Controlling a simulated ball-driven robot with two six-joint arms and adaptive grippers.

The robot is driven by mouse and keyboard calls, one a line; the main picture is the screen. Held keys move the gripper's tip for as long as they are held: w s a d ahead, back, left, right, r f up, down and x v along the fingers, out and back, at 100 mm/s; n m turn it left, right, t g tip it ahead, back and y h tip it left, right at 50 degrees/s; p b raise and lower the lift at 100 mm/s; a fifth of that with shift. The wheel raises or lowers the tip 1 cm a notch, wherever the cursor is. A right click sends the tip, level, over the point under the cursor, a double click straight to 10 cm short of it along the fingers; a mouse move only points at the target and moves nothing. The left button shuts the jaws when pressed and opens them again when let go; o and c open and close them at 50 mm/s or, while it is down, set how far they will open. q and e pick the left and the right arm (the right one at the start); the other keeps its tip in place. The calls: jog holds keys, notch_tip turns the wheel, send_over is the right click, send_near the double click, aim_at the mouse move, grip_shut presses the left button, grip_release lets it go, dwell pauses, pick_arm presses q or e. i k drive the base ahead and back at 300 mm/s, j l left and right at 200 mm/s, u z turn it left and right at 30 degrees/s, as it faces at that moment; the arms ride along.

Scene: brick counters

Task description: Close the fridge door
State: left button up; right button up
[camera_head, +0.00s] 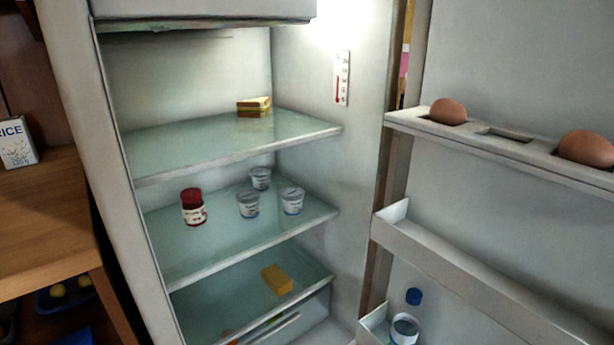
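The fridge (300,190) stands open in front of me, its lit inside facing me. Its door (500,60) is swung wide open to the right and fills the right side of the view. The door's inner side shows an egg shelf (505,143) with two brown eggs, a middle bin (450,262) and a lower bin (372,325). The lower bin holds a bottle with a blue cap (404,328). The door's outer edge runs out of the picture at the right. Neither of my grippers is in view.
Fridge shelves hold a sandwich (254,107), a red-lidded jar (194,210), several small cups (248,204) and a yellow block (277,280). At left, a wooden counter (45,225) carries a rice box (17,143). A blue bowl with yellow fruit (64,295) sits below.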

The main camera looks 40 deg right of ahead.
aim_at(505, 239)
jog(key=k+l, duration=0.1)
jog(key=k, duration=0.75)
jog(key=k+l+u, duration=0.3)
jog(key=k+l, duration=0.7)
jog(key=l+u, duration=0.1)
jog(key=l, duration=0.9)
jog(key=k+l+u, duration=0.15)
jog(key=l, duration=0.8)
jog(key=i+l, duration=0.1)
jog(key=l, duration=0.3)
jog(key=i+l, duration=0.1)
jog(key=l, duration=0.3)
